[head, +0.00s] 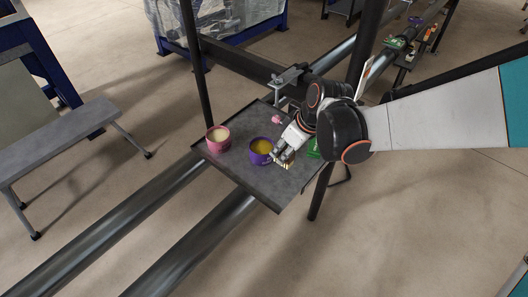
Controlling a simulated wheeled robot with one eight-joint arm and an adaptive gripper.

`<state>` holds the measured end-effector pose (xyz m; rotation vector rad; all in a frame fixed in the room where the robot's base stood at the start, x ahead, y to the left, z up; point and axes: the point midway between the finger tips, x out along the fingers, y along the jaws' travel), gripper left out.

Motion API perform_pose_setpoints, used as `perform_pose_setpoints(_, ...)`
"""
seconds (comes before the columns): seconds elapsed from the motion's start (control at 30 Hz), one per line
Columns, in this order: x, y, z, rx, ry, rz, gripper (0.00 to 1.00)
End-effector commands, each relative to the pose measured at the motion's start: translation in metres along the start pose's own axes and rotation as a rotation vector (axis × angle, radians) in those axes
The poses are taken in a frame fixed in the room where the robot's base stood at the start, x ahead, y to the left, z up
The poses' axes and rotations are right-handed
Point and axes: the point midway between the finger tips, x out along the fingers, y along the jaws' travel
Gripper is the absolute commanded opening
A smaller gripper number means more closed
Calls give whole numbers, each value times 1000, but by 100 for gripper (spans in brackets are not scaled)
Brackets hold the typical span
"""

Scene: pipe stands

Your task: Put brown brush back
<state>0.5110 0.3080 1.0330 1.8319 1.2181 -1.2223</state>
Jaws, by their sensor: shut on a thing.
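My gripper (281,156) is over the right part of a dark grey tray (234,168), beside the purple cup. It is shut on a small brown and tan thing (287,164), which seems to be the brown brush; the fingers hide most of it. The purple cup (259,158) holds something yellow-orange and stands upright on the tray. A pink cup (217,147) with pale contents stands to its left. I cannot tell whether the brush touches the tray or the purple cup.
A green thing (313,151) lies on the tray, partly behind my arm. A small pink thing (277,119) is at the tray's back. Dark posts (196,70) and long pipes (195,245) surround the tray. A grey bench (65,140) is at left. Another tray (403,60) holds items farther back.

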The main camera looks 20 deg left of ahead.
Motion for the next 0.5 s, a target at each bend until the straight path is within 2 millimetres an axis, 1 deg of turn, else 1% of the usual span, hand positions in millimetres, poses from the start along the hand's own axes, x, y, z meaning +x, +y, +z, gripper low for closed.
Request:
perform_pose_setpoints(0.03, 15, -8, 6, -10, 0, -4, 0)
perform_pose_setpoints(0.23, 52, -6, 20, -9, 0, -4, 0)
perform_pose_setpoints(0.3, 62, -6, 24, -8, 0, -4, 0)
perform_pose_setpoints(0.4, 73, -5, 28, -7, 0, -3, 0)
perform_pose_setpoints(0.5, 77, -5, 30, -6, 0, -3, 0)
